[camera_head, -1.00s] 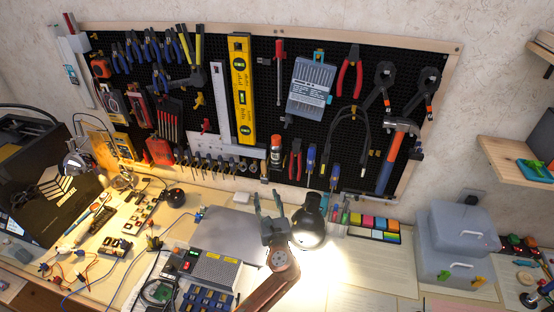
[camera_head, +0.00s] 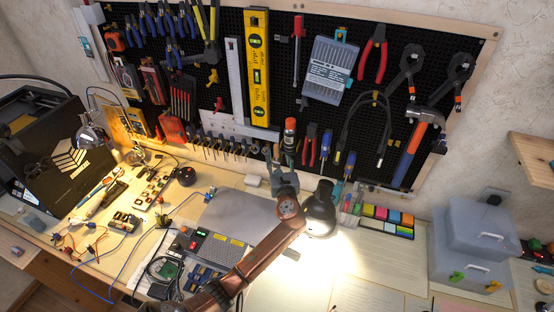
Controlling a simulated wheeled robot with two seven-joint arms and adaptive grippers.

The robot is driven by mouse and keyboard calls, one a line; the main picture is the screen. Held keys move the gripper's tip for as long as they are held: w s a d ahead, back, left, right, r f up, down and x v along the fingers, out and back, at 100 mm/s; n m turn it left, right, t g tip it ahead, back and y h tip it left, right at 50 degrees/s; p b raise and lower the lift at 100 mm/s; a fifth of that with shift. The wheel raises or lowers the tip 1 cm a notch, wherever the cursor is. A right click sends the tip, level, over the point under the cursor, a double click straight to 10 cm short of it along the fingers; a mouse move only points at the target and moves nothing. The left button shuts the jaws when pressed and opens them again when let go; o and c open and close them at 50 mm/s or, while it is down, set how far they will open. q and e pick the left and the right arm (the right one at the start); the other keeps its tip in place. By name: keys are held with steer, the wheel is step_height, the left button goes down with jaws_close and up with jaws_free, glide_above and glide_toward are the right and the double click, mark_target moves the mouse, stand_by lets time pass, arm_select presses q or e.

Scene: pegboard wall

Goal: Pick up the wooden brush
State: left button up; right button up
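I cannot clearly make out a wooden brush. A small, partly hidden tool at the lower pegboard, beside the orange-capped can (camera_head: 290,128), is too small to name. My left gripper (camera_head: 281,160) is raised in front of the lower edge of the pegboard, just below the can. Its two fingers point up and stand apart, and nothing clear shows held between them. Whether it touches anything on the board I cannot tell. My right gripper is out of view.
The pegboard (camera_head: 222,92) holds a yellow level (camera_head: 257,75), pliers, screwdrivers and a hammer (camera_head: 415,145). A lit black lamp (camera_head: 321,210) stands right beside my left arm. Grey boxes (camera_head: 470,252) stand at the right. Electronics crowd the desk's left side.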

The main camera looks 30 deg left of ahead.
arm_select(q)
steer(key=shift+x, duration=1.25)
steer(key=shift+c, duration=0.5)
jaws_close()
